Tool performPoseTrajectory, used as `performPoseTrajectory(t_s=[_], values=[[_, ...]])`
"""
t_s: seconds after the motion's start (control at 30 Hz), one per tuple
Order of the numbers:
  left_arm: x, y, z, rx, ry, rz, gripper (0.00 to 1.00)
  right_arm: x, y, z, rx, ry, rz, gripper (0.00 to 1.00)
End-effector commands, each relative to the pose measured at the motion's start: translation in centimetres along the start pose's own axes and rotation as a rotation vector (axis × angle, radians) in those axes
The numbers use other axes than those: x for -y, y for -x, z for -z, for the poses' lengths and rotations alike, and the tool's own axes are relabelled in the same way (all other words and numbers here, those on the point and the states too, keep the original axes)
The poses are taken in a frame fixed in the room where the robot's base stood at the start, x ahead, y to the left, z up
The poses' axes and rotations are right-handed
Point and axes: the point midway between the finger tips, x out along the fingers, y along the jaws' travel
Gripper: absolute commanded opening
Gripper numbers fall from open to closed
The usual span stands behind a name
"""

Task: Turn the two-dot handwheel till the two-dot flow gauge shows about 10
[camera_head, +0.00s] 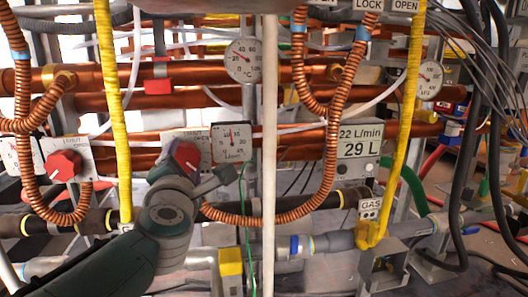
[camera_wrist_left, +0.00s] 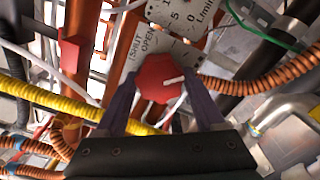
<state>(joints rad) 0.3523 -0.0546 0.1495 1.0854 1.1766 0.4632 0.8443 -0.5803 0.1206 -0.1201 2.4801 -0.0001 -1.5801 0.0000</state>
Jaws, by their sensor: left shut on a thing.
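A red handwheel (camera_head: 186,156) sits on a white plate (camera_head: 203,138) on the copper pipework. My left gripper (camera_wrist_left: 160,88) is shut on this red handwheel (camera_wrist_left: 160,76), one finger on either side of it. The wrist view shows the plate (camera_wrist_left: 146,46) marked SHUT and OPEN. Just right of the wheel is a square white L/min flow gauge (camera_head: 232,143); its thin needle is too small to read exactly. The gauge's edge also shows in the wrist view (camera_wrist_left: 186,12). I cannot make out dot marks on wheel or gauge. My right gripper is not in view.
Another red handwheel (camera_head: 64,165) with its own gauge (camera_head: 10,156) stands at the left. A pale upright post (camera_head: 269,200), yellow-wrapped pipes (camera_head: 115,110) and corrugated copper hoses (camera_head: 340,130) stand close around. A display (camera_head: 360,152) reads 22 L/min, 29 L.

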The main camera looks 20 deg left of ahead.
Motion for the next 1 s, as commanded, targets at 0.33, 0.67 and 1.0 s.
performPoseTrajectory(t_s=[0.33, 0.67, 1.0], values=[[-0.03, 0.01, -0.03, 0.000, -0.139, 0.000, 0.15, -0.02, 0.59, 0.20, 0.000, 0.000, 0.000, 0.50], [0.01, 0.01, 0.00, 0.000, -0.161, 0.000, 0.15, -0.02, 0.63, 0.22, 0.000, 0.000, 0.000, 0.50], [0.00, 0.01, 0.00, 0.000, -0.160, 0.000, 0.84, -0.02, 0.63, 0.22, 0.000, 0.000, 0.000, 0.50]])
